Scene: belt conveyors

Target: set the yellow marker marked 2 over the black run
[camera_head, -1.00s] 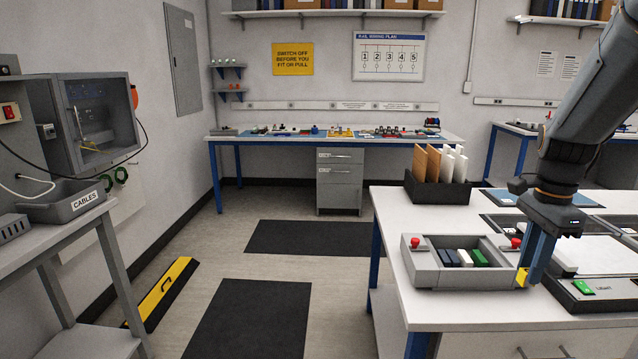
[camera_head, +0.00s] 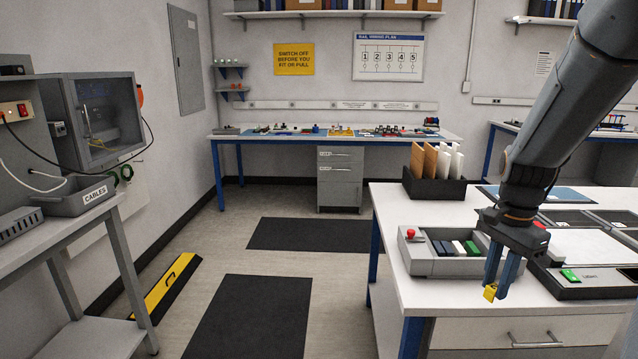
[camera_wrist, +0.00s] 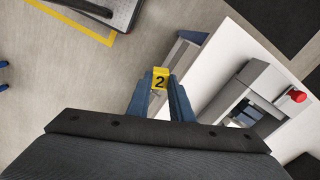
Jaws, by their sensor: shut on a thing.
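The yellow marker (camera_head: 490,292) is held between the fingertips of my gripper (camera_head: 496,286), off the bench's front edge. In the wrist view the yellow marker (camera_wrist: 160,79) shows a black 2, and my gripper (camera_wrist: 161,88) is shut on it with floor behind. A black cord (camera_head: 146,134) curves beside the grey cabinet at the left, and a white cord (camera_head: 40,174) runs below it.
A grey tray (camera_head: 420,267) with several coloured pieces stands on the white bench (camera_head: 400,300), behind my gripper. A CABLES bin (camera_head: 75,198) sits on the left table. Black mats (camera_head: 255,320) and a yellow-black floor piece (camera_head: 165,285) lie on the floor between.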

